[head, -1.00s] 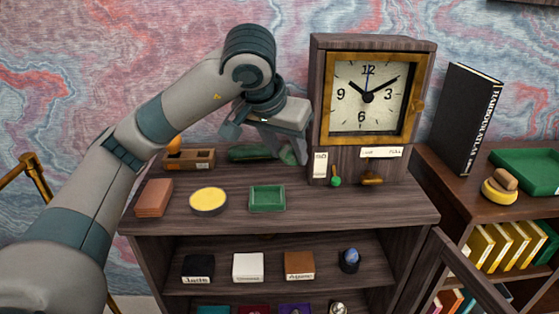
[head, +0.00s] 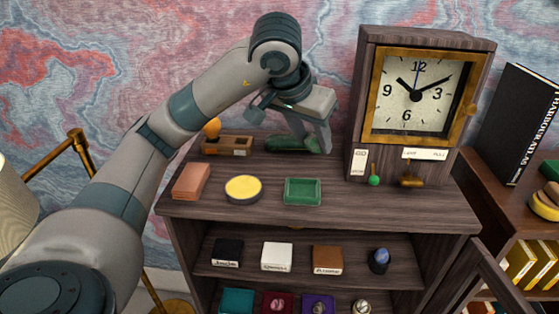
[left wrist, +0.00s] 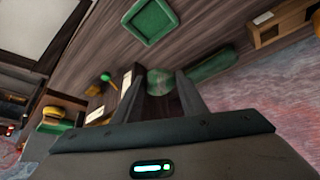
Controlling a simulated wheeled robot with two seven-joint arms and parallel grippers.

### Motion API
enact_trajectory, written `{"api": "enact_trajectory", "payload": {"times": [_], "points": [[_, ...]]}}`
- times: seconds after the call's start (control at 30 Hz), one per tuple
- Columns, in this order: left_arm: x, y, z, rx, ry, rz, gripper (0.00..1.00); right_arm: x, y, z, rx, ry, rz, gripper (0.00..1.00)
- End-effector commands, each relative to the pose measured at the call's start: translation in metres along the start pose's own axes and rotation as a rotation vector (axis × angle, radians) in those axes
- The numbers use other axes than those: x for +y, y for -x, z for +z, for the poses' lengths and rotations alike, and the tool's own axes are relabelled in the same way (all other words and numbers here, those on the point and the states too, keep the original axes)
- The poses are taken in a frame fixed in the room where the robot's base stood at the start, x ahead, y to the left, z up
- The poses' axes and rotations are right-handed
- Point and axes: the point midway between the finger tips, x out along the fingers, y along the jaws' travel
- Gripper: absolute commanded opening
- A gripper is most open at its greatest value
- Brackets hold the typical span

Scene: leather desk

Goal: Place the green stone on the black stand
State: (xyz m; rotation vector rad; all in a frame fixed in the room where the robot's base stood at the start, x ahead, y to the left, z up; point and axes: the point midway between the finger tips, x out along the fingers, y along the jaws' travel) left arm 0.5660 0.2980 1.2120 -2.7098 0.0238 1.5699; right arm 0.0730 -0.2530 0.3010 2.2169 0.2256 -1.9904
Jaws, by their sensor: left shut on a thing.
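In the left wrist view a rounded, mottled green stone (left wrist: 166,80) sits between the fingers of my left gripper (left wrist: 168,97). In the head view my left gripper (head: 312,143) is at the back of the cabinet top, left of the clock, shut on the stone. There the stone is mostly hidden by the fingers and hard to separate from a long dark green object (head: 287,145) beside it. A black block-like stand (head: 227,252) with a pale label is on the shelf below, left of a white one. My right gripper is out of view.
A green square tray (head: 303,191), yellow round dish (head: 243,189), reddish block (head: 191,181) and wooden holder (head: 228,146) stand on the top. The clock (head: 415,95) rises close to the right. White and brown blocks and a blue stone (head: 380,257) share the shelf.

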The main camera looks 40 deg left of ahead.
Motion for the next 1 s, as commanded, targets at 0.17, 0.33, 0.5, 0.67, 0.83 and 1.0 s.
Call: {"api": "enact_trajectory", "payload": {"times": [0.17, 0.33, 0.5, 0.67, 0.83, 1.0], "points": [[-0.027, -0.01, 0.011, -0.005, 0.005, -0.004, 0.14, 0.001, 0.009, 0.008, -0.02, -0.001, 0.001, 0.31], [-0.05, -0.02, 0.022, -0.004, 0.005, -0.005, 0.14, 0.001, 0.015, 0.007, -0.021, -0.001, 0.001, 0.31], [-0.07, -0.029, 0.031, -0.004, 0.004, -0.004, 0.14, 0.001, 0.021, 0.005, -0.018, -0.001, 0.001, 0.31], [-0.083, -0.036, 0.036, -0.001, 0.003, -0.002, 0.14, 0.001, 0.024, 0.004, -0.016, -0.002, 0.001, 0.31], [-0.087, -0.038, 0.038, 0.001, 0.001, -0.002, 0.14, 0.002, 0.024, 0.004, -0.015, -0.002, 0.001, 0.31], [-0.087, -0.038, 0.038, 0.002, 0.001, -0.001, 0.14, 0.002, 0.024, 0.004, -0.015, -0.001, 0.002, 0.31]]}}
